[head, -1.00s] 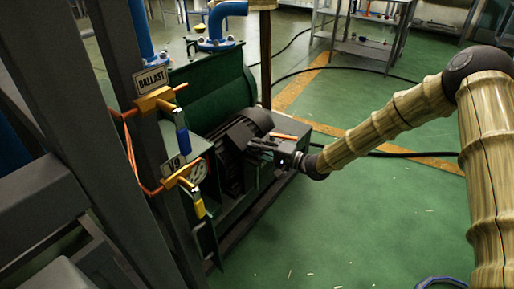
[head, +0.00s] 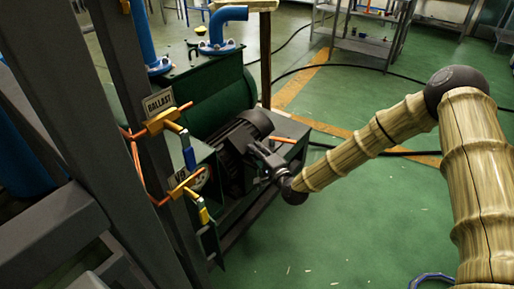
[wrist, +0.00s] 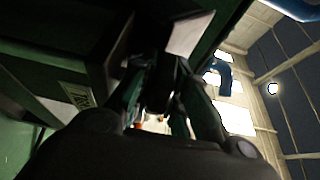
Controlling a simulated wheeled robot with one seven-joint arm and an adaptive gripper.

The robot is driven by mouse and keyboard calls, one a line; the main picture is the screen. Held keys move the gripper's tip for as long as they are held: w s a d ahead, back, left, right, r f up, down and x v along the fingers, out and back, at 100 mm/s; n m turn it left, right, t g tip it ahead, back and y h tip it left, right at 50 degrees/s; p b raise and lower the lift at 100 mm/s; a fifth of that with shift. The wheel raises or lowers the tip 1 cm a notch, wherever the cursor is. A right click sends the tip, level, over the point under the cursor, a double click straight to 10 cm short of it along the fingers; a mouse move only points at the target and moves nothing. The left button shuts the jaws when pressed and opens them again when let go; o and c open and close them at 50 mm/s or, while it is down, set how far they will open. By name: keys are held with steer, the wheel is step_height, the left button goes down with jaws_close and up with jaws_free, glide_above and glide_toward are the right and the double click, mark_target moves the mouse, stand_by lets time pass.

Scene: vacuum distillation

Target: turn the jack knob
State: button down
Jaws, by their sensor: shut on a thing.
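My gripper (head: 262,160) is in the middle of the head view, beside the dark ribbed motor of the green pump. Its fingers reach up and to the left, away from the wrist. In the wrist view, the two fingers (wrist: 160,95) are closed around a small dark piece (wrist: 158,88), which seems to be the jack knob. Its outline is lost in shadow and behind the fingers. In the head view the gripper and motor hide the knob.
The green pump (head: 225,95) stands left of my gripper, with an orange handle (head: 285,139) close by. Ballast (head: 160,120) and lower yellow valves (head: 183,188) are on the grey frame (head: 135,120). A hose crosses the green floor, clear at lower right.

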steer(key=shift+m+t+h+p, duration=0.6)
steer(key=shift+m+t+h, duration=0.6)
steer(key=shift+h, duration=0.8)
steer(key=shift+f+m+h, duration=0.1)
steer(key=shift+m+h, duration=0.2)
steer(key=shift+m, duration=0.1)
steer(key=c, duration=1.7)
jaws_free()
steer(key=v, duration=1.2)
steer(key=shift+r, duration=0.2)
